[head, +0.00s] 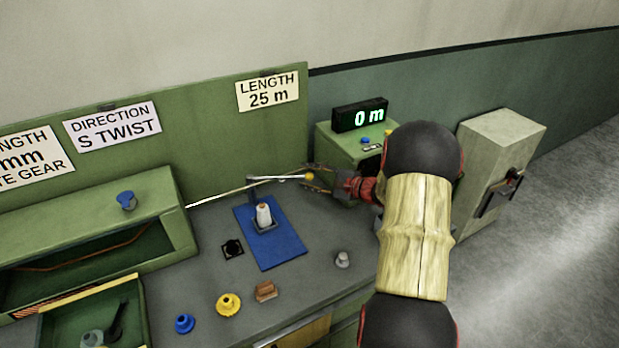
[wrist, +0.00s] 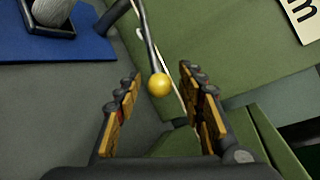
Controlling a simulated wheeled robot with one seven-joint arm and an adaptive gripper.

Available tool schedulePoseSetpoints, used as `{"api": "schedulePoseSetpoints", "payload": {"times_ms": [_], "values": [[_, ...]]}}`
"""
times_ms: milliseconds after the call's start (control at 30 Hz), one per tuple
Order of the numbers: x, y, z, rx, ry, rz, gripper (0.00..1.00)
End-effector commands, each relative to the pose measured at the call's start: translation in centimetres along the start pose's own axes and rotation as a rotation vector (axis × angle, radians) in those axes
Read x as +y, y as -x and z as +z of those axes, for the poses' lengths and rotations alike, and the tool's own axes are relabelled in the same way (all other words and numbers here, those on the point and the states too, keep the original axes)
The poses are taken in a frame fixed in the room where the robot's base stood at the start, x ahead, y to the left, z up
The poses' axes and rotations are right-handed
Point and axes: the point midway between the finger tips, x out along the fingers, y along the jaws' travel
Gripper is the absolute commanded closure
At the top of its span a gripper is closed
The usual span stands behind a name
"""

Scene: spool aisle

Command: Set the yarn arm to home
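The yarn arm (head: 275,178) is a thin grey rod on a post at the back of the blue mat (head: 282,248). It points right and ends in a yellow ball knob (head: 309,176). In the wrist view the knob (wrist: 158,85) appears between my fingertips, with a gap on each side. My gripper (head: 313,179) is open and reaches in from the right at the knob; I cannot tell how deep the knob sits between the fingers. A pale yarn strand (head: 225,193) runs from the green housing at left towards the arm. No home mark is readable.
A white spool (head: 264,216) stands on the blue mat below the arm. A yellow flanged part (head: 228,304), a blue one (head: 185,323) and a brown block (head: 265,291) lie near the bench front.

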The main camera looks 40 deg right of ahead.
Motion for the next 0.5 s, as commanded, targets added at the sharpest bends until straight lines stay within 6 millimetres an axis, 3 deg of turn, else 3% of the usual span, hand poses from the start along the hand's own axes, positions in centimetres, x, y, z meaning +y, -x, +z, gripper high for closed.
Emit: {"api": "schedulePoseSetpoints", "payload": {"times_ms": [67, 500], "values": [[-0.01, 0.01, 0.01, 0.0, 0.0, 0.0, 0.61], [0.01, 0.02, 0.02, 0.0, 0.0, 0.0, 0.86]]}}
